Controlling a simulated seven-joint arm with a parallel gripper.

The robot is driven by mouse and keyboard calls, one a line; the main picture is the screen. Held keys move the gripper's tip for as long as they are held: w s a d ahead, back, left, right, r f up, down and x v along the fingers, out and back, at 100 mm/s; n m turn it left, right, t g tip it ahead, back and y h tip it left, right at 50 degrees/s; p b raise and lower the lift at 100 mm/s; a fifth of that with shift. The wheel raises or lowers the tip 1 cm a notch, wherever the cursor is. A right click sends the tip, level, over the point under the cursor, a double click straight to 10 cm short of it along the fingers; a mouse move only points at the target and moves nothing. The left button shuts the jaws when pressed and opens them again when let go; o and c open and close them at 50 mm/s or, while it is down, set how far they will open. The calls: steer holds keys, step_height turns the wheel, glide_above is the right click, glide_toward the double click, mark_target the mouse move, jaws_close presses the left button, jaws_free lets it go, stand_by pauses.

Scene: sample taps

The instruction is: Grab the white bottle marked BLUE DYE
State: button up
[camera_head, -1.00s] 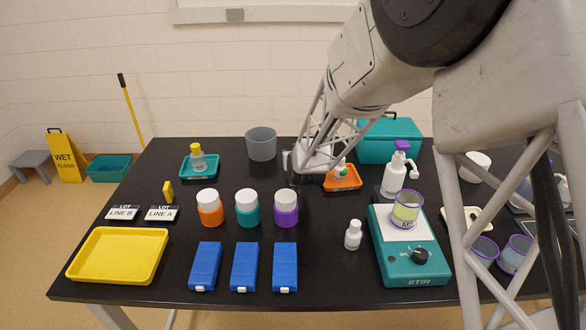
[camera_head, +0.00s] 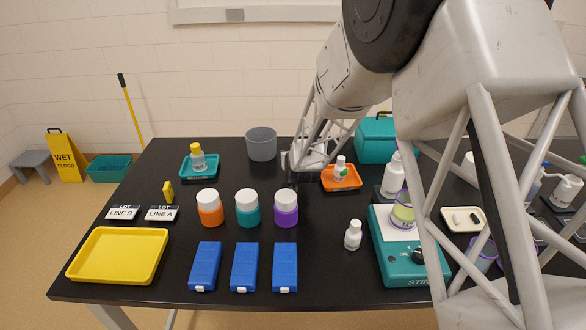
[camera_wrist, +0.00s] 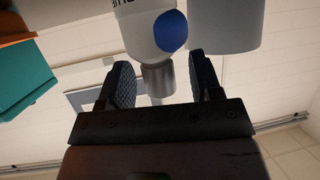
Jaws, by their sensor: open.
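The white bottle marked BLUE (camera_wrist: 140,30) shows upside down at the top of the wrist view, with a blue round mark and a grey cap. The rest of its label is cut off. My gripper (camera_wrist: 160,62) is open, with one dark finger on each side of the cap area; I cannot tell whether either touches it. In the head view my gripper (camera_head: 302,168) is at the back middle of the black table, left of the orange tray (camera_head: 352,184). The BLUE bottle is not visible there, apparently hidden behind my gripper.
A white bottle with a green mark (camera_head: 340,170) stands on the orange tray. A grey bucket (camera_head: 261,145) is behind left, a teal box (camera_head: 375,140) behind right. Three coloured jars with white lids, including a purple one (camera_head: 286,212), stand in front. A small white bottle (camera_head: 353,236) is nearer.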

steer(key=shift+c, duration=0.2)
stand_by(0.4)
jaws_close()
